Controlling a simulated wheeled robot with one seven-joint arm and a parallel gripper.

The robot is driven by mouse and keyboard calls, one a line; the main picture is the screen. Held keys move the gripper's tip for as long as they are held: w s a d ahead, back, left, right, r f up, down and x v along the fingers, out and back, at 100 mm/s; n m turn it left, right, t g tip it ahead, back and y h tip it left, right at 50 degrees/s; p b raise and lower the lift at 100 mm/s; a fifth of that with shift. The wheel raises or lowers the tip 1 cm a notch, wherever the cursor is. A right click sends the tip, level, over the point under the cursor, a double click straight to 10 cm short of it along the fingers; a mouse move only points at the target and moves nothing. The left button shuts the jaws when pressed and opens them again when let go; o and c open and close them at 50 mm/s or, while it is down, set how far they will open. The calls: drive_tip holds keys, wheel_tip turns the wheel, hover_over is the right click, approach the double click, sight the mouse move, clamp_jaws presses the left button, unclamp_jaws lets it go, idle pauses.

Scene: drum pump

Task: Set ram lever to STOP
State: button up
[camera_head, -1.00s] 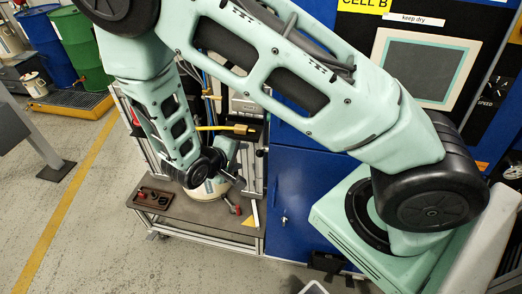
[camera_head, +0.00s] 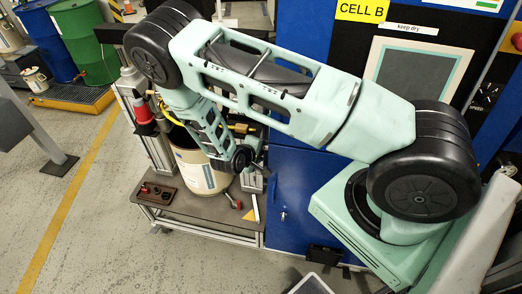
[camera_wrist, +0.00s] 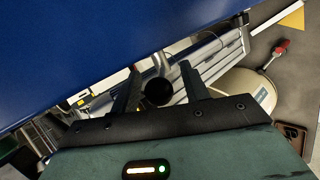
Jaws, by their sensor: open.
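In the wrist view my gripper (camera_wrist: 160,72) is open, with its two dark fingers apart. A round black knob (camera_wrist: 158,91), probably that of the ram lever, shows between the fingers. In the head view my wrist is beside the cream drum (camera_head: 198,172) of the pump stand; my fingers and the knob cannot be made out there. The drum also shows at the right of the wrist view (camera_wrist: 252,92).
The cart's shelf (camera_head: 180,207) holds a red-handled tool (camera_head: 234,202), a small dark tray (camera_head: 155,195) and a yellow triangle (camera_head: 255,208). A blue cabinet (camera_head: 305,195) stands close on the right. Floor left of the cart is clear.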

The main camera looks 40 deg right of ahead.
drive_tip(key=shift+c, duration=0.3)
clamp_jaws()
drive_tip(key=shift+f+b, duration=0.15)
drive_tip(key=shift+b, duration=0.2)
drive_tip(key=f+t+h+b, duration=0.1)
drive_tip(key=h+b, duration=0.1)
drive_tip(key=b, duration=0.2)
drive_tip(key=a+f+m+t+h+b, duration=0.1)
drive_tip(key=f+h+b, duration=0.1)
drive_tip(key=b, duration=0.3)
drive_tip(key=s+f+t+h+b, duration=0.1)
drive_tip(key=b, duration=0.4)
drive_tip(key=shift+a+f+h, duration=0.15)
drive_tip(key=shift+f+h, duration=0.2)
drive_tip(key=shift+h, duration=0.05)
drive_tip(key=shift+b, duration=0.35)
